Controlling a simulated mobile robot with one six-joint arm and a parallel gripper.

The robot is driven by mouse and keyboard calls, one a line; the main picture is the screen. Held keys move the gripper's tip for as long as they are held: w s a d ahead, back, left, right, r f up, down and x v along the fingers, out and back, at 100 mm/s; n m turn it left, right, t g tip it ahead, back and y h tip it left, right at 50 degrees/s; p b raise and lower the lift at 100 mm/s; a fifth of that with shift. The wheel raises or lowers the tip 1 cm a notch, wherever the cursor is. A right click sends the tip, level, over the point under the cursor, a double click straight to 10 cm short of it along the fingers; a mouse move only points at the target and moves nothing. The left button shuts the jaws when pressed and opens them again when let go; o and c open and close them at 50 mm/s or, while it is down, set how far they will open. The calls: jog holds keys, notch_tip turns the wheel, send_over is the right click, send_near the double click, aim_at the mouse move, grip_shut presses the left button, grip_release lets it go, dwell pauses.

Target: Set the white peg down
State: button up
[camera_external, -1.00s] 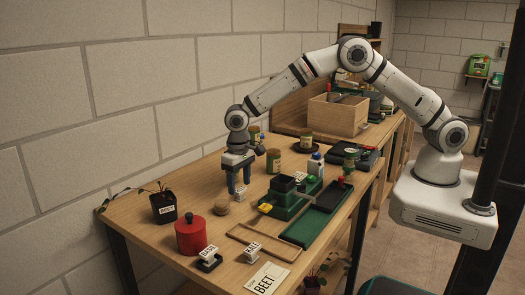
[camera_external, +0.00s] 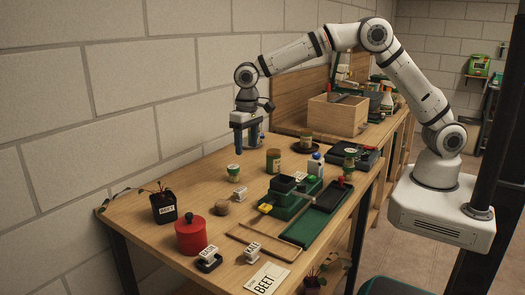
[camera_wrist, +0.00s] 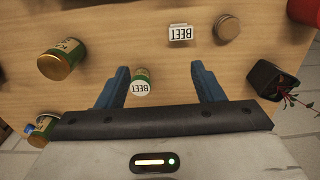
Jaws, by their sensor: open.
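A white peg (camera_external: 240,193) with a BEET label stands on the wooden table near the wall. It also shows in the wrist view (camera_wrist: 180,33), in front of the fingers and apart from them. My gripper (camera_external: 246,147) is open and empty, raised well above the table. In the wrist view its two blue fingers (camera_wrist: 158,72) are spread wide. A small green-and-white jar (camera_external: 234,172), also labelled BEET, shows between the fingers there (camera_wrist: 141,82), on the table below.
A round brown lid (camera_external: 221,208), a red pot (camera_external: 190,235) and a potted seedling (camera_external: 164,208) stand left of the peg. A green tray (camera_external: 303,230) lies to the right.

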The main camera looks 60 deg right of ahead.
jog(key=s+d+r+t, duration=0.1)
jog(key=s+d+r, duration=0.45)
jog(key=d, duration=0.45)
jog(key=s+d+r, duration=0.4)
jog(key=d+r, duration=0.2)
jog(key=d, duration=0.4)
jog(key=s+d+f+t, duration=0.1)
jog(key=s+d, duration=0.5)
jog(key=s, duration=0.4)
jog(key=s+d+f+t, duration=0.1)
jog(key=s+d, duration=0.6)
jog(key=s, duration=0.3)
jog(key=shift+d+f, duration=0.2)
jog(key=shift+d, duration=0.1)
